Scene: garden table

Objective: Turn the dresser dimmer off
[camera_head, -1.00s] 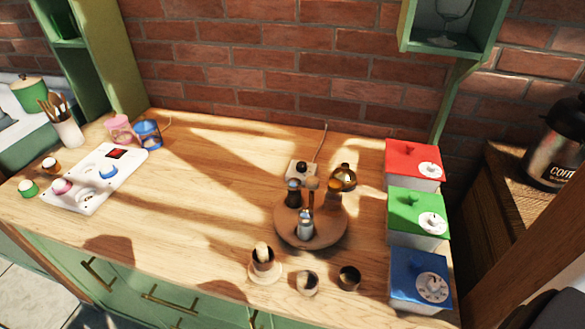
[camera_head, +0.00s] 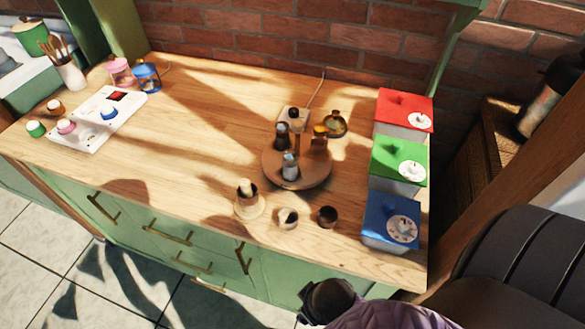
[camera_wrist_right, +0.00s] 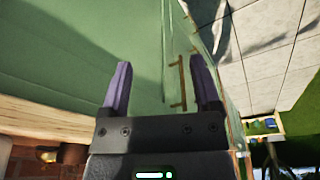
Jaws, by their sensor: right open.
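A small pale box with a black knob (camera_head: 294,115) stands at the back middle of the wooden dresser top, with a cord running up the wall behind it. It looks like the dimmer; its setting is too small to read. My right gripper (camera_wrist_right: 162,72) has its two purple fingers apart, with nothing between them, in front of a green dresser front in the right wrist view. Parts of my right arm show at the bottom right of the head view, low beside the dresser's front. My left gripper is not in view.
A round wooden tray (camera_head: 270,174) with bottles stands just in front of the box. Small cups (camera_head: 288,218) stand near the front edge. Red (camera_head: 405,108), green (camera_head: 399,160) and blue (camera_head: 391,219) lidded boxes line the right side. A white knob panel (camera_head: 92,132) lies left.

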